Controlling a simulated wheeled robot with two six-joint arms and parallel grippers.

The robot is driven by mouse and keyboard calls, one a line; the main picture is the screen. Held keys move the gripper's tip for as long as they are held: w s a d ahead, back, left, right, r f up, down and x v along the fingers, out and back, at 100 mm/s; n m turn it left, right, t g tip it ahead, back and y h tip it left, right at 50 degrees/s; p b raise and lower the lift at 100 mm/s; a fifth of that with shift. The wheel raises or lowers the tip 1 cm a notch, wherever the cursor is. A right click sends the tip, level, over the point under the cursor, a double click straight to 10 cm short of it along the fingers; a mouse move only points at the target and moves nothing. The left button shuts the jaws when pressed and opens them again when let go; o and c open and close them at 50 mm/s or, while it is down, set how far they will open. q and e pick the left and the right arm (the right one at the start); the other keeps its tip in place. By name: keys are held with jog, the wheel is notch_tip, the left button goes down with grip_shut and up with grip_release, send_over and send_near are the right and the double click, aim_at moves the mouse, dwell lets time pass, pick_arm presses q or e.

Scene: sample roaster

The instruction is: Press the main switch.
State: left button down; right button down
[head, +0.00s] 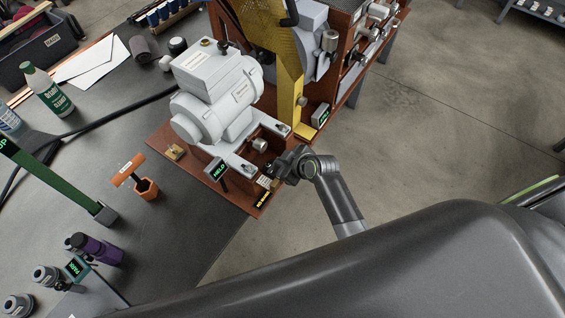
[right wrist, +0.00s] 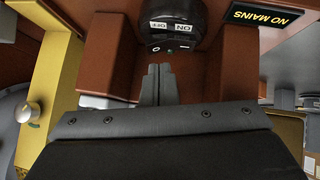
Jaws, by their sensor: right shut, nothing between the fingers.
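The main switch (right wrist: 172,28) shows at the top middle of the right wrist view. It is a dark rounded part with white labels ON and OFF, seen upside down, on a red-brown surface. My right gripper (right wrist: 159,70) is shut and empty. Its fingertips point at the switch and appear just short of its lower edge; I cannot tell whether they touch. In the head view the right gripper (head: 274,170) is at the near corner of the red-brown machine base, and I cannot make out the switch there. My left gripper is not in view.
A NO MAINS sign (right wrist: 258,16) is beside the switch. A HELD display (head: 218,170) stands left of the gripper in the head view. A grey motor (head: 215,100) and a yellow guard (head: 288,85) rise behind. Open floor lies to the right.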

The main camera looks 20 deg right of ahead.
jog(key=shift+w+d+f, duration=0.1)
jog(key=shift+d+f, duration=0.05)
jog(key=shift+f, duration=0.7)
